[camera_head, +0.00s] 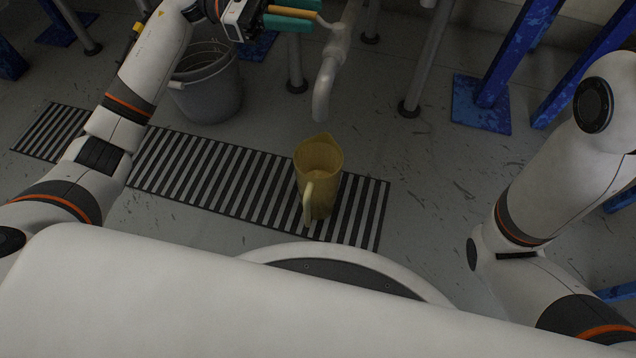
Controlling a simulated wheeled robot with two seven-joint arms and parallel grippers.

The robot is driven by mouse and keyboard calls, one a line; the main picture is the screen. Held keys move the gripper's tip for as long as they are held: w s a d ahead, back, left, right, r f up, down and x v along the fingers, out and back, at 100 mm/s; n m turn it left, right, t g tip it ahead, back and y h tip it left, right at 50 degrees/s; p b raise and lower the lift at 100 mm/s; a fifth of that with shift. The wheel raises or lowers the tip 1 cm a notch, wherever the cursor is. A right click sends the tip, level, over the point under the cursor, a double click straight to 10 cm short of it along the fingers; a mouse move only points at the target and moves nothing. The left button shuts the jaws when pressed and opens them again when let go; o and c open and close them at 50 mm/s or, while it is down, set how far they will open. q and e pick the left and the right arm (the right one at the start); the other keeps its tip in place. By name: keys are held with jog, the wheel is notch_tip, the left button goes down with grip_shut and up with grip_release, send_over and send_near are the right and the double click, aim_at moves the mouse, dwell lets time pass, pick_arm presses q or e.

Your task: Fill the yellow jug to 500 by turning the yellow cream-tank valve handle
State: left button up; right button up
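The yellow jug (322,178) stands upright on the striped floor grating, its handle towards me and its open top up. A pale spout (325,88) hangs down from a pipe, its mouth above and just behind the jug's rim in this view. No stream shows between them. The yellow valve handle (300,12) is at the top edge, beside the pipe. My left gripper (291,13) has its teal fingers on either side of the handle, closed against it. The level inside the jug and its marks cannot be read. My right arm is at the right; its gripper is out of view.
A grey bucket (210,98) stands left of the jug, behind the striped grating (190,165). Blue posts with floor plates (481,112) and grey pipe legs (410,105) stand at the back. The floor right of the jug is clear.

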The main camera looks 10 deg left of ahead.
pick_arm(q)
jog(key=shift+a, duration=0.1)
jog(key=a, duration=1.2)
jog(key=shift+w, duration=0.15)
jog(key=a+p, duration=0.5)
jog(key=a, duration=0.7)
jog(key=shift+w, duration=0.15)
jog(key=shift+d, duration=0.15)
